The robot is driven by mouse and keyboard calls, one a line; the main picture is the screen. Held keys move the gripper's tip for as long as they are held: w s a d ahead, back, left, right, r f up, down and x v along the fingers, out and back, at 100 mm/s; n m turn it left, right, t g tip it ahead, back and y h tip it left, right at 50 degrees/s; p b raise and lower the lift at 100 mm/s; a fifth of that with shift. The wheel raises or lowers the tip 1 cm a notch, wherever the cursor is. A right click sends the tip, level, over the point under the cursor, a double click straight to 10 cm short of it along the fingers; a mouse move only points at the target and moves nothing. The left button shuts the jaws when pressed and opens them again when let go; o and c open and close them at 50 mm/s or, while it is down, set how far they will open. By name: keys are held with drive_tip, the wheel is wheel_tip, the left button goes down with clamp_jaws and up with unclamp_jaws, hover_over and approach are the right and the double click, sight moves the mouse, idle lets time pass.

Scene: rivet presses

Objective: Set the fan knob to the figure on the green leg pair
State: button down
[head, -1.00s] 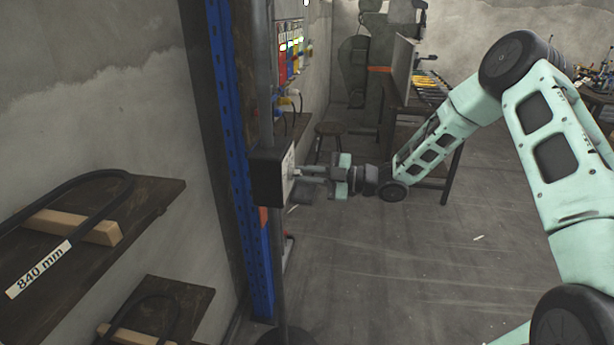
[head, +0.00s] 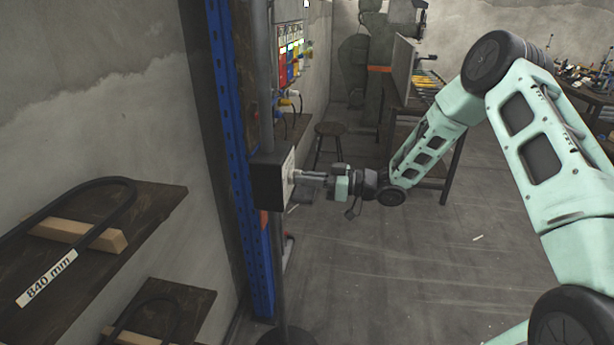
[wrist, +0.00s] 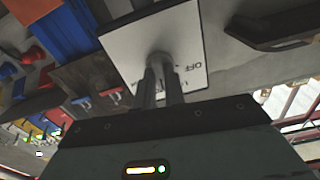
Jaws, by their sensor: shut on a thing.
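The fan control box (head: 270,182) is a dark box with a white face plate, on a post beside the blue upright. In the wrist view its white plate (wrist: 190,30) shows the word OFF and other marks too small to read. The grey fan knob (wrist: 160,58) sits at the plate's middle, mostly hidden by my fingers. My gripper (head: 298,176) reaches it from the right and is shut on the knob; its fingers also show in the wrist view (wrist: 162,82). The green leg pair (head: 293,49) appears to be among coloured strips on the wall board; no figure is readable.
A blue upright (head: 238,160) stands just left of the box. Wooden shelves (head: 110,225) with bent dark pieces and an 840 mm label are at the left. A stool (head: 332,131) and a workbench stand behind my arm.

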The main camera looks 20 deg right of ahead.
drive_tip(key=shift+m+p, duration=0.4)
drive_tip(key=shift+m, duration=1.1)
drive_tip(key=shift+f, duration=0.1)
drive_tip(key=c, duration=1.5)
unclamp_jaws()
drive_tip(key=b+v, duration=0.3)
drive_tip(key=v, duration=1.4)
drive_tip(key=shift+s+d+b, duration=0.15)
drive_tip(key=shift+d+b, duration=0.1)
drive_tip(key=shift+b, duration=0.05)
